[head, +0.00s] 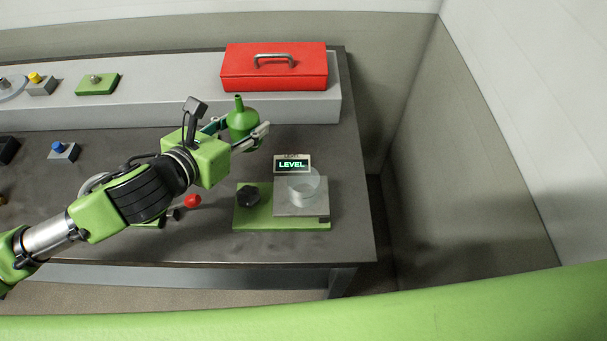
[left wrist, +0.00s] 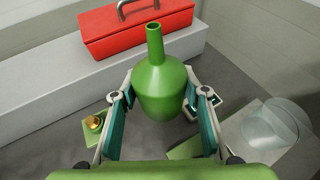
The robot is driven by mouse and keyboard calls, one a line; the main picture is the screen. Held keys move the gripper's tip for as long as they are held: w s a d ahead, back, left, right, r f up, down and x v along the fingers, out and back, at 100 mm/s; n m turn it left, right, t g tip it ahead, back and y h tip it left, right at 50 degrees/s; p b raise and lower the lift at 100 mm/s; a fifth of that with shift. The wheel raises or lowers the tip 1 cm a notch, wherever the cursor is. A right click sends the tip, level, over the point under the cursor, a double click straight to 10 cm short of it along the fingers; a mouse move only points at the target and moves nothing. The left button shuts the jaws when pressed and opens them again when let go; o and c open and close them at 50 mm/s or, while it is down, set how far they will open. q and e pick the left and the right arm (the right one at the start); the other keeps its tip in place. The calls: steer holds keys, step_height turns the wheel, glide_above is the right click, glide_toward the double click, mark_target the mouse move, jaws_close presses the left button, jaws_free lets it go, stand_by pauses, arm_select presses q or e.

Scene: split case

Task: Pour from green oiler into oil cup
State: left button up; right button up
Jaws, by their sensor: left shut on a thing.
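The green oiler (head: 241,122) is a round-bodied bottle with a narrow neck. My left gripper (head: 243,137) is shut on its body and holds it roughly upright, above the table and up and left of the cup. In the left wrist view the oiler (left wrist: 163,90) sits between the two finger pads, neck pointing up. The clear oil cup (head: 304,187) stands on a grey plate of a green-based fixture; it also shows in the left wrist view (left wrist: 275,128). A small display behind it reads "LEVEL" (head: 291,164). My right gripper is not in view.
A red toolbox (head: 274,68) stands on the grey raised shelf (head: 180,113) at the back. The fixture (head: 281,224) has a black knob (head: 248,195). A red knob (head: 192,202) lies under my left arm. The table's right edge is close to the fixture.

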arm_select(q)
steer(key=s+d+m+g+h, duration=0.2)
steer(key=s+d+m+h, duration=0.1)
steer(key=d, duration=0.3)
steer(key=shift+s+d, duration=0.2)
steer(key=shift+s, duration=0.2)
steer(key=shift+s+d+m, duration=0.1)
steer(key=shift+m, duration=0.3)
steer(key=shift+s+d+r+m+t, duration=0.1)
steer(key=shift+s+r+m+t, duration=0.1)
steer(key=shift+r+m+t, duration=0.6)
steer(key=shift+s+d+r+m+t, duration=0.1)
steer(key=shift+s+r+m+t, duration=0.2)
steer(key=shift+m+t, duration=0.6)
steer(key=shift+s+d+r+m+t, duration=0.15)
steer(key=shift+r+m+t, duration=0.4)
steer(key=shift+m, duration=0.65)
steer(key=shift+r, duration=0.2)
steer(key=shift+w+a+f+m+t, duration=0.2)
steer(key=shift+w+m+t, duration=0.15)
steer(key=shift+m, duration=0.45)
steer(key=shift+w+a+f+m+h, duration=0.15)
steer(key=shift+f+m, duration=0.25)
steer(key=shift+f, duration=0.45)
steer(key=shift+w+f+m+h, duration=0.15)
steer(key=shift+f+m, duration=0.25)
steer(key=shift+f, duration=0.4)
stand_by(0.5)
steer(key=shift+s+r+t, duration=0.1)
steer(key=shift+t, duration=0.2)
